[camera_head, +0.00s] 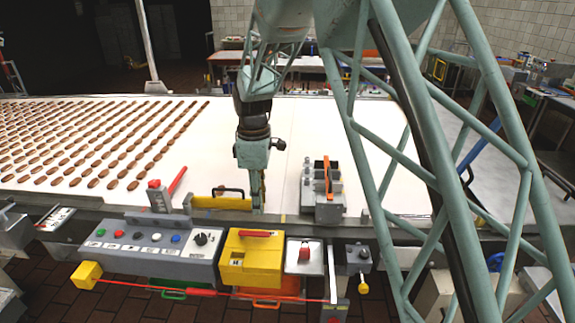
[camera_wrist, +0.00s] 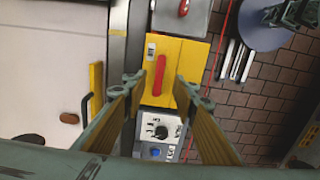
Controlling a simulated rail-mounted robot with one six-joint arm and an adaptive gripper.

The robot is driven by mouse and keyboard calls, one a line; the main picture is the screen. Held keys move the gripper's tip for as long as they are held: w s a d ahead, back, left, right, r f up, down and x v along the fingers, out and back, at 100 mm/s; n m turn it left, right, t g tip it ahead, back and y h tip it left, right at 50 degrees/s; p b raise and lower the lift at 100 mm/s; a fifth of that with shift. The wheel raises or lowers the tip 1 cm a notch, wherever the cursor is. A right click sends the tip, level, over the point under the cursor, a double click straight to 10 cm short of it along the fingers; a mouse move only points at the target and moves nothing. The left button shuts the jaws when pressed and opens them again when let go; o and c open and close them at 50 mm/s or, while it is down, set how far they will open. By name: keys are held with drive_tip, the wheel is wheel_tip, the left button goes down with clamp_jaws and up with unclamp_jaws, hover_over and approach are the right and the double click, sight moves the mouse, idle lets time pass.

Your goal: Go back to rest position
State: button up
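My gripper (camera_head: 257,191) points straight down over the front edge of the white conveyor in the head view. In the wrist view my gripper (camera_wrist: 160,82) shows two yellow-sided fingers spread apart, with nothing held between them. Below them is a yellow box with a red handle (camera_wrist: 160,76), seen through the gap. From the head view the exact height of the fingertips over the edge is hard to tell.
A grey control panel (camera_head: 150,248) with buttons and a black knob lies along the front. A red lever (camera_head: 177,181) and a grey block with an orange part (camera_head: 328,185) stand beside the gripper. Rows of brown cream sandwiches (camera_head: 95,140) lie left; the belt's middle is bare.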

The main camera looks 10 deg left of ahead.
drive_tip(key=s+d+r+m+t+b, duration=0.1)
drive_tip(key=s+d+r+m+b, duration=0.2)
drive_tip(key=d+r, duration=0.5)
drive_tip(key=s+d+r+m, duration=0.4)
drive_tip(key=s+d+r, duration=0.1)
drive_tip(key=d, duration=0.8)
drive_tip(key=s+d+r+m+t+b, duration=0.1)
drive_tip(key=s+d+r+m+b, duration=0.2)
drive_tip(key=d+r, duration=0.5)
drive_tip(key=s+d+r+m, duration=0.2)
drive_tip(key=s+d+m, duration=0.3)
drive_tip(key=s+d, duration=0.9)
drive_tip(key=s+d+f+m+t, duration=0.1)
drive_tip(key=s+m, duration=0.1)
drive_tip(key=s, duration=0.6)
drive_tip(key=s+d+f+m+t, duration=0.1)
drive_tip(key=s+m, duration=0.1)
drive_tip(key=s, duration=0.7)
drive_tip(key=shift+s+f+m+b, duration=0.2)
drive_tip(key=shift+f+m+b, duration=0.05)
drive_tip(key=shift+m+b, duration=0.2)
drive_tip(key=shift+d, duration=0.1)
